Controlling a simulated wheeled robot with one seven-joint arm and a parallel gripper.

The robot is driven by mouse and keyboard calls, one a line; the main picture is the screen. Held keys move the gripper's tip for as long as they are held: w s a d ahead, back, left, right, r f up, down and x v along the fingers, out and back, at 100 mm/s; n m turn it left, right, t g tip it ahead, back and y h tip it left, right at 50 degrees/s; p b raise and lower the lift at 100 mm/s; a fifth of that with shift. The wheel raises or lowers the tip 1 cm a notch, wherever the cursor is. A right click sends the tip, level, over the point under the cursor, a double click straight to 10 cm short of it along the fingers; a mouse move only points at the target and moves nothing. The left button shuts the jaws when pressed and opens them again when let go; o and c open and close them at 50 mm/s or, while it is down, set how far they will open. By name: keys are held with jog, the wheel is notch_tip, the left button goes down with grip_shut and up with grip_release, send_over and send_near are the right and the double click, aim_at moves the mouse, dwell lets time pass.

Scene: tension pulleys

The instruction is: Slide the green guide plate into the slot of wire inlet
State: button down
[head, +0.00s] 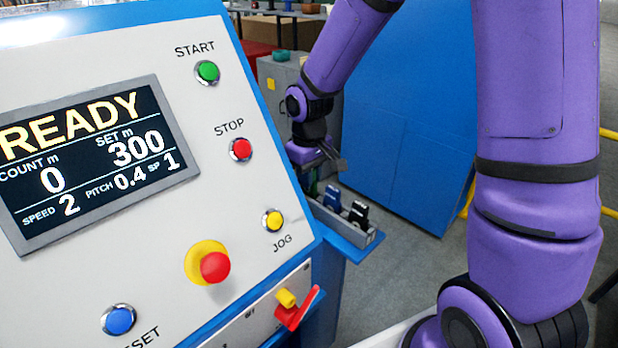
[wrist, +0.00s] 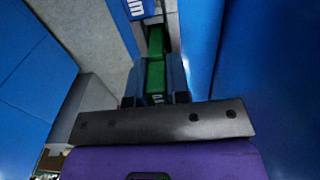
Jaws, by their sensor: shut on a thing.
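My gripper (head: 322,166) is at the end of my arm, low over a grey holder behind the control panel. In the wrist view my gripper (wrist: 155,84) has its two fingers on either side of the green guide plate (wrist: 154,76), shut on it. The plate runs upward in that view from between the fingers. In the head view only a small dark green patch (head: 311,181) shows under the gripper, partly hidden by the panel edge. I cannot make out the wire inlet or its slot in either view.
The grey holder (head: 357,236) sits on a blue shelf (head: 352,252) and carries a blue piece (head: 333,198) and a black piece (head: 358,213). The control panel (head: 225,195) stands close at the left. A large blue cabinet (head: 408,120) stands behind.

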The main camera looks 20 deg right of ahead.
jog(key=shift+r, duration=1.1)
jog(key=shift+r, duration=0.45)
dwell(0.4)
jog(key=shift+r, duration=2)
dwell(0.4)
